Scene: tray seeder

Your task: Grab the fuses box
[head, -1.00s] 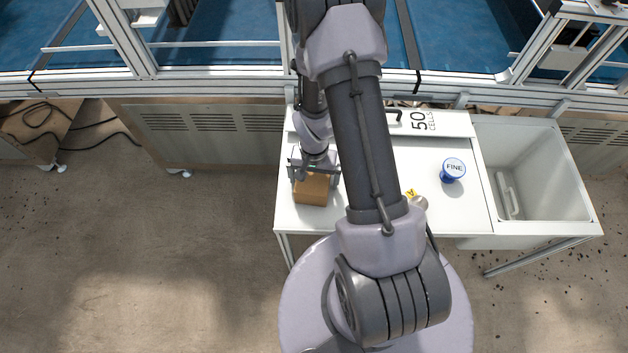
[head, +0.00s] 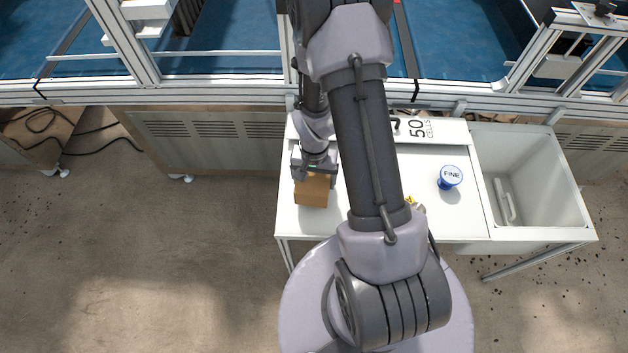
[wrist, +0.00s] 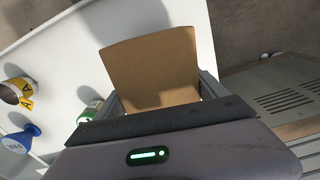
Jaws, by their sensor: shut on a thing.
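The fuses box, a brown cardboard box (head: 312,190), is at the left end of the white table in the head view. My gripper (head: 314,172) is over its far part, pointing down. In the wrist view the box (wrist: 152,62) stands between the two fingers of my gripper (wrist: 160,102), and the jaws are shut on it. No writing shows on the visible faces. I cannot tell whether the box still touches the table.
The white table (head: 300,222) also holds a blue item marked FINE (head: 450,177) and a yellow-labelled item (wrist: 16,92), partly hidden by my arm in the head view. A "50 cells" panel (head: 432,131) lies at the back. A basin (head: 530,165) is at right.

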